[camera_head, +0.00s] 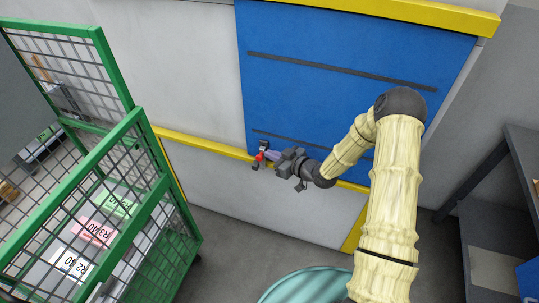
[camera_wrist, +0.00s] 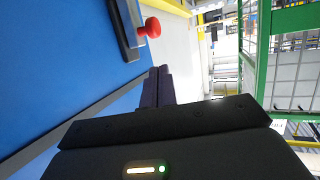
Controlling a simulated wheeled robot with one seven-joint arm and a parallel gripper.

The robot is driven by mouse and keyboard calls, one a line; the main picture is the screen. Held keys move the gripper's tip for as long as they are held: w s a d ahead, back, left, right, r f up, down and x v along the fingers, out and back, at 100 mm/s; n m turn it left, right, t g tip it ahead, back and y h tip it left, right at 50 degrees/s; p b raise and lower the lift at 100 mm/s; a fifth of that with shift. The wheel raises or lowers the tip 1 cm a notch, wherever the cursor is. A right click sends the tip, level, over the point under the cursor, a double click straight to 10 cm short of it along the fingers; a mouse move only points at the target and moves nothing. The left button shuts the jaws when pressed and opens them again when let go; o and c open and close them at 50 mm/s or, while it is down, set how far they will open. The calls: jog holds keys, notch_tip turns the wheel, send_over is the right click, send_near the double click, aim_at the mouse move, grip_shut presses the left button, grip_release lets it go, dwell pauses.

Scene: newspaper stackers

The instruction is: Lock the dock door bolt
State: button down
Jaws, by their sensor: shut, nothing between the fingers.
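The blue dock door (camera_head: 330,35) stands behind my arm in the head view, with dark horizontal ribs. The bolt (camera_head: 263,146) sits at its lower left edge, a dark fitting with a red knob (camera_head: 261,156). In the wrist view the red knob (camera_wrist: 152,27) sticks out from the dark bolt plate (camera_wrist: 127,28) on the door. My gripper (camera_head: 272,156) is just right of the knob in the head view. In the wrist view my gripper (camera_wrist: 159,71) is shut and empty, its fingertips below the knob in the picture with a visible gap. I cannot tell the bolt's exact position.
A green mesh cage cart (camera_head: 119,141) with labelled stacks stands at the left. A yellow rail (camera_head: 200,142) runs along the wall at the door's bottom. A teal round object (camera_head: 305,287) is on the floor in front. Dark shelving (camera_head: 497,170) stands at the right.

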jog(key=b+v, duration=0.1)
jog(key=v, duration=0.8)
jog(key=shift+s+d, duration=0.2)
jog(key=s+d+r+m+g+h+p, duration=0.4)
jog(key=d+r+h, duration=0.3)
jog(key=r+h, duration=0.35)
jog(key=s+r+m+g+p, duration=0.1)
jog(key=s+r+m+p, duration=0.1)
jog(key=s+r, duration=0.3)
jog(key=s+r+m+g+p, duration=0.2)
jog(key=s+r, duration=0.3)
jog(key=s, duration=0.5)
jog(key=shift+m+h, duration=0.35)
jog(key=shift+m, duration=0.55)
